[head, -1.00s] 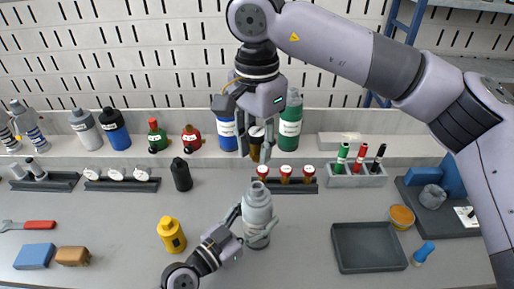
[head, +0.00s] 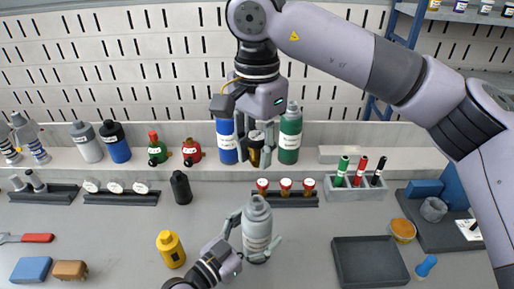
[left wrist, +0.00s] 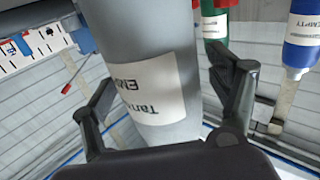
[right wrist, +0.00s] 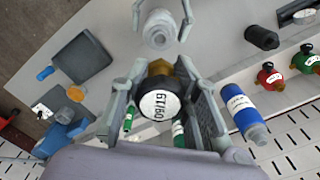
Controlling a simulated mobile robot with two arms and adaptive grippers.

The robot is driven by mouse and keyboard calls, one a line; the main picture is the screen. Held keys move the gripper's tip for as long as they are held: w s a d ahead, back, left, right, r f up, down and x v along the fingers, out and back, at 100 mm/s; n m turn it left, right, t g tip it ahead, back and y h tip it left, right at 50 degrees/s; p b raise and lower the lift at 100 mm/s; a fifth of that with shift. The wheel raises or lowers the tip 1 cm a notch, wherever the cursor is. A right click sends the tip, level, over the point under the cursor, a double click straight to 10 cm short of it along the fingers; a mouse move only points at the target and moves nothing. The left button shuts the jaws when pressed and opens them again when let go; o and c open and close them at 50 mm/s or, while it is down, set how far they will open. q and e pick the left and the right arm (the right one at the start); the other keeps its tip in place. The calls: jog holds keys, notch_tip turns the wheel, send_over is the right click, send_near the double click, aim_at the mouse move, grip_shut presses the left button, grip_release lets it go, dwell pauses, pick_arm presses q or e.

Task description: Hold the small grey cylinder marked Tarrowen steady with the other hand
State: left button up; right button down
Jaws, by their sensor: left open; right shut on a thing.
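The grey cylinder marked Tarrowen (head: 257,232) stands upright on the bench. Its label, partly readable as "Tar", shows upside down in the left wrist view (left wrist: 155,85). My left gripper (head: 252,238) is open, with its fingers on either side of the cylinder; I cannot tell whether they touch it. My right gripper (head: 257,142) is shut on a small brown piece with a black, white-labelled end (right wrist: 158,105). It holds this piece above and behind the grey cylinder, in front of the blue and green bottles. The cylinder's top also shows in the right wrist view (right wrist: 158,30).
A blue bottle (head: 227,142) and a green bottle (head: 290,135) stand on the back ledge. A rack of red-capped pieces (head: 285,198) lies behind the cylinder. A yellow bottle (head: 170,250) stands to the left, a dark tray (head: 370,262) to the right.

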aim_at(257, 135)
jog(key=shift+r, duration=0.3)
jog(key=shift+r+p, duration=1.95)
jog(key=shift+r, duration=0.3)
pick_arm(q)
jog(key=s+a+r, duration=0.4)
jog(key=s+a, duration=0.4)
jog(key=shift+s+a, duration=0.15)
jog(key=shift+s, duration=0.2)
